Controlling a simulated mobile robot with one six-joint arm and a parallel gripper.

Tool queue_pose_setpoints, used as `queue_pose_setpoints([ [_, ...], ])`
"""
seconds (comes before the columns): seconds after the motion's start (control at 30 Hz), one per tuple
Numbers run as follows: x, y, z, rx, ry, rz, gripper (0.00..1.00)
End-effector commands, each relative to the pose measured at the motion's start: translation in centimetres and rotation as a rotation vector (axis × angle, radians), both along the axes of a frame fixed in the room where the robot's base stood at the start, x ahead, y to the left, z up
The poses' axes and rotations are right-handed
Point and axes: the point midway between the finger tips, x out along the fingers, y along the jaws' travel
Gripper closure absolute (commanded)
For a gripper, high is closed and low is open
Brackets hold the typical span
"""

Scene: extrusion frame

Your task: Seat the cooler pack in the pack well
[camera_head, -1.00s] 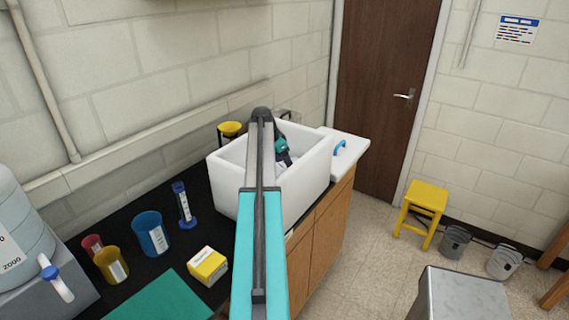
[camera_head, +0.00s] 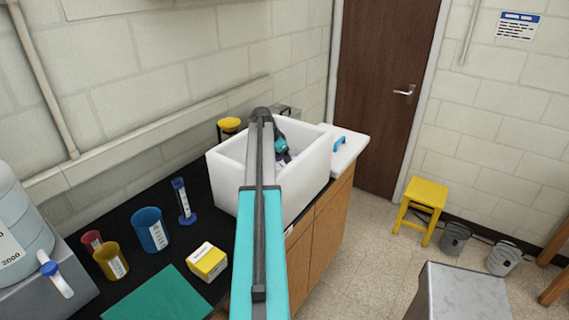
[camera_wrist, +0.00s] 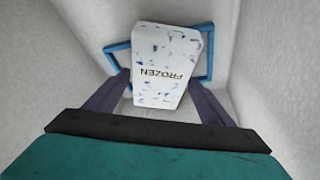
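The cooler pack (camera_wrist: 168,60) is a white block with blue specks and the word FROZEN, upside down in the wrist view. My gripper (camera_wrist: 160,82) has a finger against each side of it and appears shut on it. The pack well (camera_wrist: 118,48) is a blue frame on the floor of the white cooler box. The pack overlaps the well and hides its middle; I cannot tell whether it is above the well or down in it. In the head view my gripper (camera_head: 284,157) reaches down inside the cooler box (camera_head: 305,187), with the pack mostly hidden.
The cooler's walls stand close around my gripper. A white lid with a blue handle (camera_head: 339,143) lies beside the box. A yellow carton (camera_head: 207,262), a blue beaker (camera_head: 151,230) and a cylinder (camera_head: 184,200) stand on the black bench. A yellow stool (camera_head: 424,200) is on the floor.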

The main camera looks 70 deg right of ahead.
Motion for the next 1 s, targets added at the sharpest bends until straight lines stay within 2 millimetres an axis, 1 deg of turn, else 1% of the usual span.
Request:
queue_pose_setpoints([
  [0.47,0.0,0.0,0.3,0.0,0.0,0.0,0.15],
  [0.73,0.2,0.2,1.5,-0.002,-0.001,0.002,0.15],
  [1.0,0.9,1.0,3.9,-0.002,-0.001,0.002,0.15],
])
